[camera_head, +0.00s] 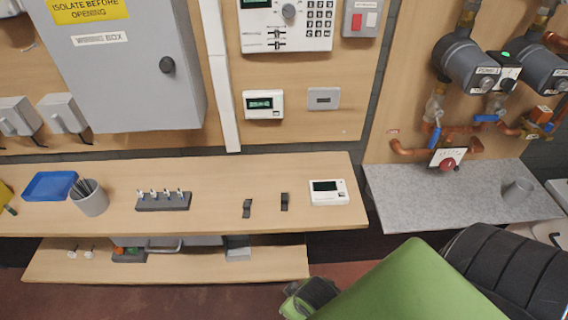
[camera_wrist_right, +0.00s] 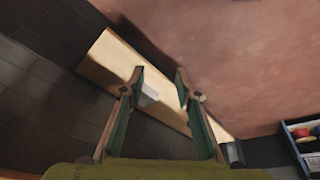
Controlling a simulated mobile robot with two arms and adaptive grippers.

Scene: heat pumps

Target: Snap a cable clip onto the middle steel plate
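Two small black clip-like pieces, one on the left (camera_head: 247,208) and one on the right (camera_head: 284,201), stand apart on the wooden bench (camera_head: 225,190). I cannot tell for sure that they are cable clips. A small grey plate (camera_head: 323,98) is on the wall panel above the bench; I cannot tell whether it is the middle steel plate. My right gripper (camera_wrist_right: 160,76) is open in the right wrist view, with nothing between its fingers. In the head view, my green right arm comes in at the bottom right. My left gripper is not in view.
A blue tray (camera_head: 50,186), a grey cup (camera_head: 89,198), a dark rack with several upright pins (camera_head: 163,201) and a white display unit (camera_head: 328,192) stand on the bench. A lower shelf (camera_head: 190,266) lies below. Pumps and pipes are at the right.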

